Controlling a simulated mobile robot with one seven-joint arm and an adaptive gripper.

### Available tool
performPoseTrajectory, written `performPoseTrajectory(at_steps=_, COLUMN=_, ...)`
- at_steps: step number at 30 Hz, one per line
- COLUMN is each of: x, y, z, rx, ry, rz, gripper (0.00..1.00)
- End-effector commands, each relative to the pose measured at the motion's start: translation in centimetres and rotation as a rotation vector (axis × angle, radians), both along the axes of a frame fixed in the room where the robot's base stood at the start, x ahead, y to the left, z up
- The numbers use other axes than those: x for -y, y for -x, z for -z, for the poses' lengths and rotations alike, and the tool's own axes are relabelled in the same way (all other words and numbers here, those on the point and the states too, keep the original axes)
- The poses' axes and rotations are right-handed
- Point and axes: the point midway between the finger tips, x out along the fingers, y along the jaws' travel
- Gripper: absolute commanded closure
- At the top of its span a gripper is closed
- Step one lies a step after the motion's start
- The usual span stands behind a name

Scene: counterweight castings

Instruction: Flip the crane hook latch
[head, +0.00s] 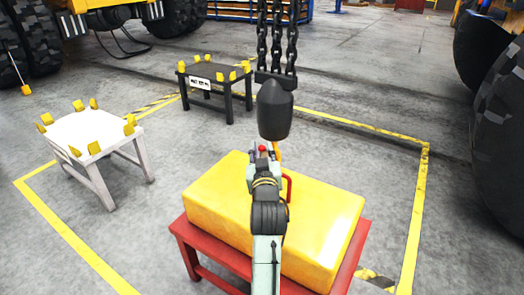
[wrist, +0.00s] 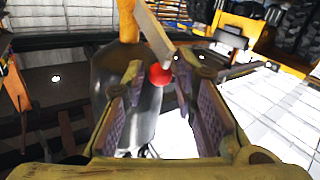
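The crane hook's dark block (head: 274,108) hangs above the yellow casting, with a bit of orange hook (head: 276,152) showing below it. In the wrist view the grey block (wrist: 110,78) and orange hook (wrist: 128,22) fill the upper middle. A pale latch bar (wrist: 152,30) slants down to a red ball knob (wrist: 160,75). The knob also shows in the head view (head: 262,149). My gripper (wrist: 158,82) is open, its padded fingers on either side of the knob, with a visible gap. I cannot tell whether the knob is between the tips or just beyond them.
Chains (head: 275,42) hold the block. The yellow casting (head: 325,215) with a red handle (head: 288,188) lies on a red stand (head: 190,240) below. A white stand (head: 85,135) and a black stand (head: 225,88) are left and behind.

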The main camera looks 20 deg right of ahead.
Motion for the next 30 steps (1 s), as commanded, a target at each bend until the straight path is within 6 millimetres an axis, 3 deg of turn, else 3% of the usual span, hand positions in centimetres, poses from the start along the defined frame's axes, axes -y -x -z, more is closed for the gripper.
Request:
performPoseTrajectory(at_steps=2, x=-0.01, y=0.02, z=0.02, rx=0.0, ry=0.0, rz=0.0, gripper=0.75)
performPoseTrajectory(at_steps=13, x=-0.03, y=0.03, z=0.03, rx=-0.001, ry=0.0, rz=0.0, gripper=0.99)
performPoseTrajectory(at_steps=30, x=-0.03, y=0.02, z=0.04, rx=-0.001, ry=0.001, rz=0.0, gripper=1.0)
